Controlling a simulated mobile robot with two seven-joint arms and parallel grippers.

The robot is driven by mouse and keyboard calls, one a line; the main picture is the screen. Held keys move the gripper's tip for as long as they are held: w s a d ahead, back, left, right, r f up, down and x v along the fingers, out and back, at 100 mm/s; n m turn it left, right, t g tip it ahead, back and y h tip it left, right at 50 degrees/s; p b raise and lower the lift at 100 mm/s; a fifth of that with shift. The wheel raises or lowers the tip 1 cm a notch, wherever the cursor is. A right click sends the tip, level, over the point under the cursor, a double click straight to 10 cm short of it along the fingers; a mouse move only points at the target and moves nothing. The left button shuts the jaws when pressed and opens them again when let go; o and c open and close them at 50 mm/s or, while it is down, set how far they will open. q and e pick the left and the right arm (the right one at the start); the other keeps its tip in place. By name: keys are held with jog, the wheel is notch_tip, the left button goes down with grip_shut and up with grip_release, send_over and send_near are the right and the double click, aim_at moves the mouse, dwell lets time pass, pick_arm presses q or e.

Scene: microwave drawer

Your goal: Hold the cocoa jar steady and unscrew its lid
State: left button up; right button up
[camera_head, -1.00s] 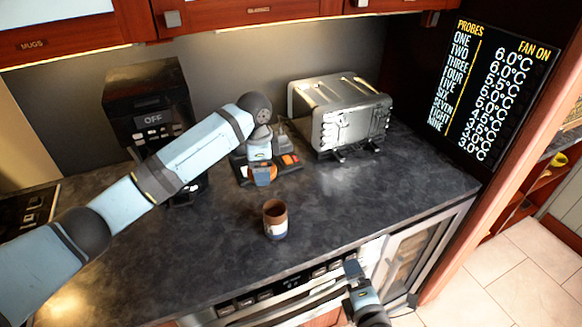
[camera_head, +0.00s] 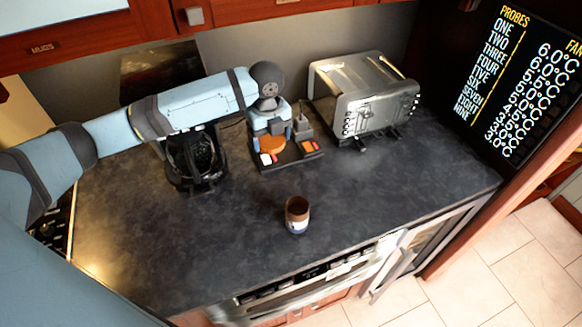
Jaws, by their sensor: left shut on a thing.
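The cocoa jar (camera_head: 297,222) stands upright on the dark counter near its front edge. It is brown at the top with a pale and blue lower band; its top looks open and dark inside. The grip is small and partly hidden. My right gripper is out of view.
A metal toaster (camera_head: 378,105) stands at the back right. A black coffee machine (camera_head: 195,160) stands left, partly behind my left arm. The counter (camera_head: 180,240) around the jar is clear. Cabinets hang above; an oven front (camera_head: 310,280) lies below the edge.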

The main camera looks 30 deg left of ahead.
pick_arm(q)
jog(key=b, duration=0.2)
send_over(274, 191)
notch_tip(274, 191, down, 15)
jog(key=shift+f, duration=0.2)
notch_tip(274, 191, down, 5)
jog(key=b, duration=0.4)
jog(key=shift+r, duration=0.35)
jog(key=o, duration=1)
jog(key=shift+f, duration=0.2)
jog(key=shift+r, duration=0.5)
notch_tip(274, 191, up, 11)
jog(key=b, duration=0.1)
jog(key=shift+r, duration=0.2)
